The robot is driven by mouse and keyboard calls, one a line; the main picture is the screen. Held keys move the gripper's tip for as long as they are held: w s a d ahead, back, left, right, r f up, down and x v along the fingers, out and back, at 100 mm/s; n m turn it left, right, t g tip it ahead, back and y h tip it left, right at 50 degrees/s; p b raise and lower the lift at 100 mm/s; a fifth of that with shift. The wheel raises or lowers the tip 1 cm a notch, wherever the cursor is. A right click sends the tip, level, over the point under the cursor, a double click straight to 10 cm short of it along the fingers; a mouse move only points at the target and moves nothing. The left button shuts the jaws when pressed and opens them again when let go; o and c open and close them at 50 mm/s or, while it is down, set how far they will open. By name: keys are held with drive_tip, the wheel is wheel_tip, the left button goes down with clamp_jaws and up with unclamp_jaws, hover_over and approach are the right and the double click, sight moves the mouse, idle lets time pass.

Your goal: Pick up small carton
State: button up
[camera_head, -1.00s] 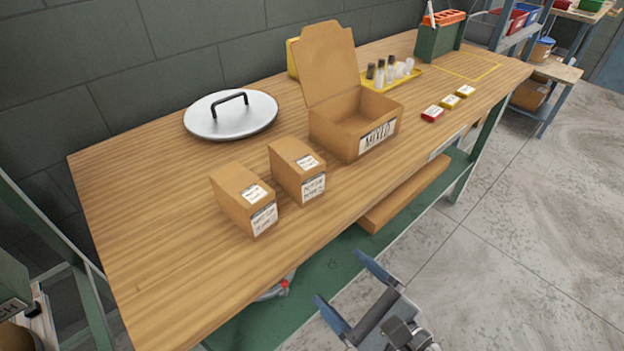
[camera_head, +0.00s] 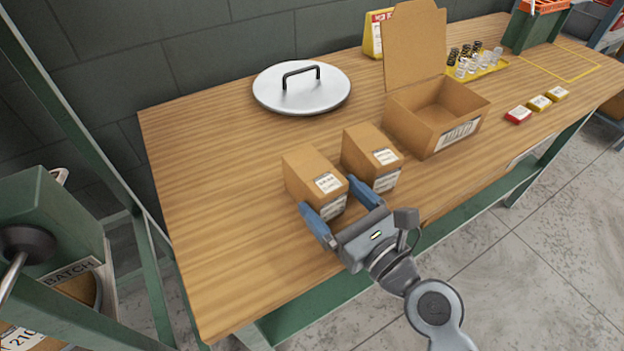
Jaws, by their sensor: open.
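Two small closed cartons with white labels stand side by side on the wooden bench: a left carton (camera_head: 309,176) and a right carton (camera_head: 366,150). My gripper (camera_head: 332,211) is open at the front of the left carton. Its blue fingers lie to either side of that carton's labelled front end, the right finger in the gap between the two cartons. I cannot tell whether the fingers touch the cardboard. The lower front of the left carton is partly hidden by my gripper.
An open larger carton (camera_head: 414,127) with a raised flap stands to the right. A silver lid (camera_head: 275,96) with a black handle lies behind. A yellow tray (camera_head: 491,68) holds springs at the back right. Small red and yellow boxes lie at the right edge. The bench's left part (camera_head: 215,220) is clear.

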sight(314, 184)
drive_tip(key=x, duration=0.3)
drive_tip(key=shift+a+p, duration=0.3)
drive_tip(key=shift+a, duration=0.2)
drive_tip(key=shift+w+a, duration=0.4)
drive_tip(key=shift+w, duration=0.15)
drive_tip(key=c, duration=1.4)
drive_tip(key=shift+c, duration=0.6)
drive_tip(key=shift+r, duration=0.1)
